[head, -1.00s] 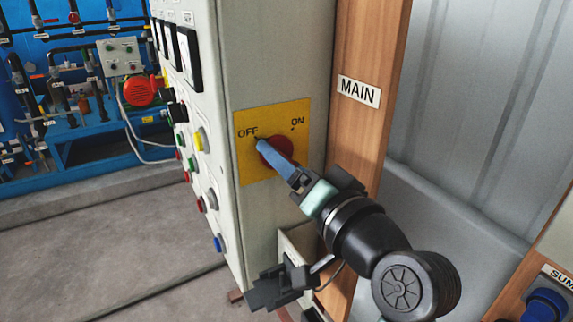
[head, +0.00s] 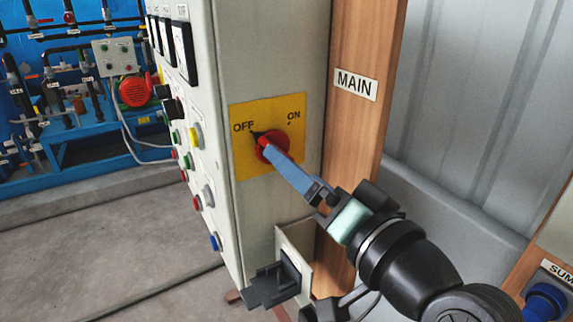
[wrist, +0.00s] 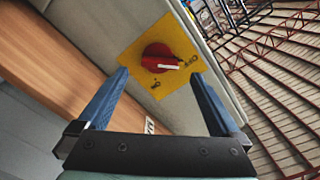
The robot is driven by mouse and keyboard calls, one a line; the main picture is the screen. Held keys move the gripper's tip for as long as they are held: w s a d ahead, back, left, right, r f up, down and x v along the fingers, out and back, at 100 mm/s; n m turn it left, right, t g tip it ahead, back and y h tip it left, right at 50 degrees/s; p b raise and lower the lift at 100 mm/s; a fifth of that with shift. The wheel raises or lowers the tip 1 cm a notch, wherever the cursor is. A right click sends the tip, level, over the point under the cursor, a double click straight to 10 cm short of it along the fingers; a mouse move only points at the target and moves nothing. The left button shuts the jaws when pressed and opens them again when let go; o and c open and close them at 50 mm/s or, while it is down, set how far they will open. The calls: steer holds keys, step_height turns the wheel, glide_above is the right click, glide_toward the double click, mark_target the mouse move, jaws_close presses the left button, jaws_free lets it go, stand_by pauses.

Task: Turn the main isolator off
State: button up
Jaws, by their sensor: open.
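The main isolator is a red rotary knob (head: 272,146) on a yellow plate (head: 240,158), on the side of a pale cabinet. In the head view its dark pointer tip is at the OFF label, away from ON.
A wooden post (head: 361,130) with a MAIN label (head: 356,85) stands just right of the cabinet. Buttons and lamps line the cabinet front (head: 200,165). A grey box with a dark bracket (head: 272,287) sticks out below. Open floor (head: 100,250) lies to the left.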

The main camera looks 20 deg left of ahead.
steer(key=b+v, duration=0.1)
steer(key=v, duration=0.6)
steer(key=shift+s+d, duration=0.25)
